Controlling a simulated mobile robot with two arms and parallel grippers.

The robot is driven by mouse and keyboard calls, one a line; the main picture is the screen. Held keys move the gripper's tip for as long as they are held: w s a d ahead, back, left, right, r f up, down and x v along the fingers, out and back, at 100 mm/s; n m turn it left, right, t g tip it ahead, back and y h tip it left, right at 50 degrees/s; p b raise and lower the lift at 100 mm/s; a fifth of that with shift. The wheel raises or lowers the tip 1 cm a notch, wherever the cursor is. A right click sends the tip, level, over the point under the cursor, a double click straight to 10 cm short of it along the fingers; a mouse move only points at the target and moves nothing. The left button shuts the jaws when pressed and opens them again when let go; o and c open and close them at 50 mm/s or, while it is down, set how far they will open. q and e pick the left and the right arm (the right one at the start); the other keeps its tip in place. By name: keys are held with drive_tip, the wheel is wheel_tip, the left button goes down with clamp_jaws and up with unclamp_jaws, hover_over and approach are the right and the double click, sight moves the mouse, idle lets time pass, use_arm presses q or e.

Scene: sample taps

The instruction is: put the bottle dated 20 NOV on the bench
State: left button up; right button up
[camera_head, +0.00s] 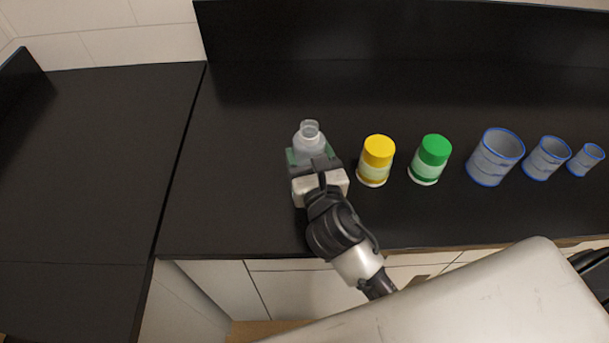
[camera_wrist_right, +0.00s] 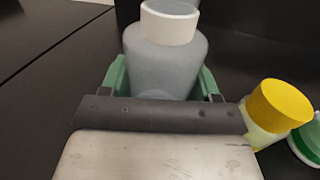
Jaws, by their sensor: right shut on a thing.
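A clear, greyish bottle with a white neck (camera_head: 309,136) stands at the left end of a row on the black bench (camera_head: 260,85). My right gripper (camera_head: 312,158) is shut on this bottle, with green fingers on both sides of its body. The bottle also shows in the right wrist view (camera_wrist_right: 165,65), upright between the fingers. No date can be read on it. Whether its base touches the bench is hidden by the gripper. A yellow-capped bottle (camera_head: 376,161) and a green-capped bottle (camera_head: 430,160) stand to its right; their labels are too small to read. My left gripper is not in view.
Three blue-rimmed grey beakers (camera_head: 495,158) of falling size stand further right. The bench to the left of the held bottle is clear. A black upstand (camera_head: 400,35) runs along the back. A seam divides the bench at left.

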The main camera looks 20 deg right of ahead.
drive_tip(key=shift+s+a+f, duration=0.2)
drive_tip(key=shift+a+f, duration=0.2)
wheel_tip(320, 180, down, 4)
drive_tip(key=shift+s+a+r+b, duration=0.1)
drive_tip(key=shift+s+b, duration=0.05)
drive_tip(key=shift+b, duration=0.65)
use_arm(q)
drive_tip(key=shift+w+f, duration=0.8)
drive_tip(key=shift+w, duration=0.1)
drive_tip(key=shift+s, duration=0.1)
use_arm(e)
drive_tip(key=shift+f, duration=0.25)
drive_tip(key=o, duration=1.1)
drive_tip(key=shift+c, duration=0.2)
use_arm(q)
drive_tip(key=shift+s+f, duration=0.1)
